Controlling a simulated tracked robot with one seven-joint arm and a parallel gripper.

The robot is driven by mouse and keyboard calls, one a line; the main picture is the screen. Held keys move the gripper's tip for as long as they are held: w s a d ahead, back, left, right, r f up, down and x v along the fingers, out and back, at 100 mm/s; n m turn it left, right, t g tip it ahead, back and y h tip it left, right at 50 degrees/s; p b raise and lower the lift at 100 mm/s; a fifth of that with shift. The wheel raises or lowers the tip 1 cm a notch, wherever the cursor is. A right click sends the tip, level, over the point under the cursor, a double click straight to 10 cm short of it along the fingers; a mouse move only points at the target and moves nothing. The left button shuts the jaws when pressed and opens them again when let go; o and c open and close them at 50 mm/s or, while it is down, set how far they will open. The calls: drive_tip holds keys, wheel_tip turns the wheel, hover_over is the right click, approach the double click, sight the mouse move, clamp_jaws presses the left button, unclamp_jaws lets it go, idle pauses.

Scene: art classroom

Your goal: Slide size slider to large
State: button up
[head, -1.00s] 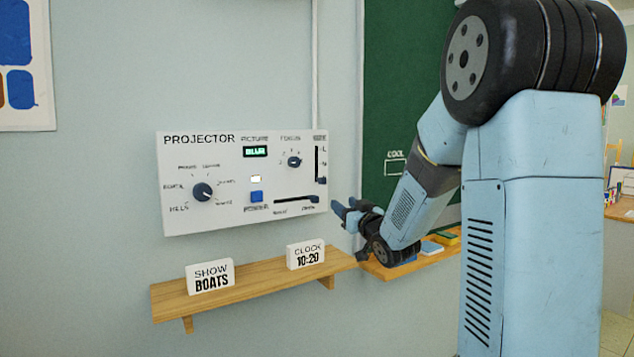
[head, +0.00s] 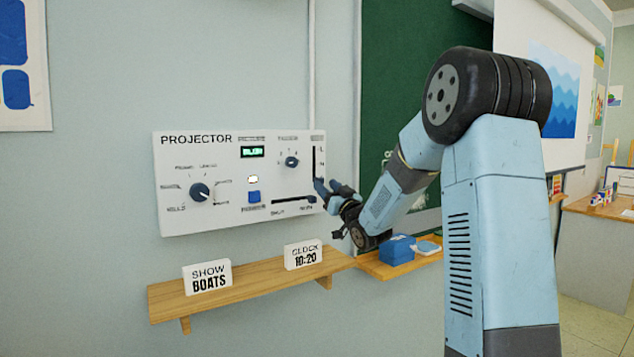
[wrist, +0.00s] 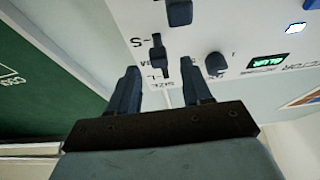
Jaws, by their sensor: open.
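The projector panel (head: 225,220) is a white box on the wall. Its size slider (head: 314,160) is a dark vertical slot at the panel's upper right edge; my gripper covers its lower end in the head view. In the wrist view the size slider's dark knob (wrist: 158,57) shows upside down, with S, M and L marks beside it. I cannot tell exactly which mark it stands at. My gripper (head: 331,188) is open at the panel's right edge. In the wrist view its two fingers lie either side of the slider line, and no contact with the knob is visible.
The panel also has a picture dial (head: 199,192), a focus knob (head: 291,162), a blue power button (head: 254,197) and a horizontal slider (head: 293,199). Below, a wooden shelf (head: 240,292) holds two signs. A blue box (head: 397,250) sits on the chalkboard ledge to the right.

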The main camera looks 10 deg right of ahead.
sight(321, 181)
drive_tip(key=shift+x, duration=2.2)
drive_tip(key=shift+c, duration=0.4)
clamp_jaws()
